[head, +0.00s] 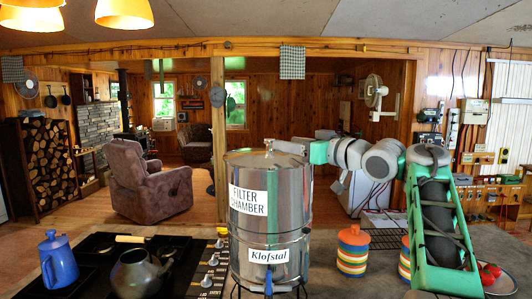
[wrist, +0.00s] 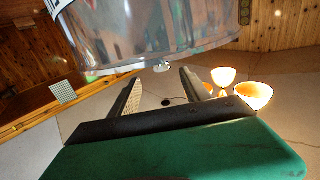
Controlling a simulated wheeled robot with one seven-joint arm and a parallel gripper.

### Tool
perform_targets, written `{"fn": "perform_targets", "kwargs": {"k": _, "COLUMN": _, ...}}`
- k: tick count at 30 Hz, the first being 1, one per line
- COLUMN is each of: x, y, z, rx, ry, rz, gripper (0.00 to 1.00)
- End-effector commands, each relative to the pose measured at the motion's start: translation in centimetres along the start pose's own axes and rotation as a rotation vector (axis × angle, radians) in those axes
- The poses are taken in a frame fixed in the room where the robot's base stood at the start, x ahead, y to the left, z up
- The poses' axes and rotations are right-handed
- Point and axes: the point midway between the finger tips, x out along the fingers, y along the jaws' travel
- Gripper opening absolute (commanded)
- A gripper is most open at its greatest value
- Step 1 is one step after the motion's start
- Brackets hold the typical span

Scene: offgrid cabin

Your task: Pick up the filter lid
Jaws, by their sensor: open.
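The filter lid (head: 252,154) is the shiny metal top of a tall steel cylinder (head: 268,225) labelled "FILTER CHAMBER" and "Klofstal". A small knob stands at the lid's middle, partly hidden by my gripper (head: 277,145), which reaches in from the right at lid height. In the wrist view the picture is upside down. My gripper (wrist: 161,74) is open there, with its two dark fingers apart and the small knob (wrist: 161,66) near the gap between their tips. I cannot tell whether the fingers touch anything. The gripper holds nothing visible.
A stove (head: 100,265) with a blue coffee pot (head: 57,262) and a grey kettle (head: 138,272) is at left. A striped orange-lidded canister (head: 353,252) stands right of the cylinder. Red tomatoes (head: 489,273) lie at far right. The air above the cylinder looks clear.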

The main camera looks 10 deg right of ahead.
Motion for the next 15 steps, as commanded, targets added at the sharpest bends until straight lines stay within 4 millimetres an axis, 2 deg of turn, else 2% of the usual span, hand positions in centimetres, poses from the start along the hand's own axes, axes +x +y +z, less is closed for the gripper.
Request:
{"fn": "perform_targets", "kwargs": {"k": 5, "x": 1.2, "y": 0.0, "z": -0.3, "rx": 0.000, "ry": 0.001, "rz": -0.001, "gripper": 0.55}}
{"fn": "perform_targets", "kwargs": {"k": 11, "x": 4.0, "y": 0.0, "z": -0.4, "rx": 0.000, "ry": 0.001, "rz": 0.002, "gripper": 0.55}}
{"fn": "perform_targets", "kwargs": {"k": 15, "x": 6.6, "y": -0.1, "z": -0.5, "rx": 0.000, "ry": 0.001, "rz": 0.002, "gripper": 0.55}}
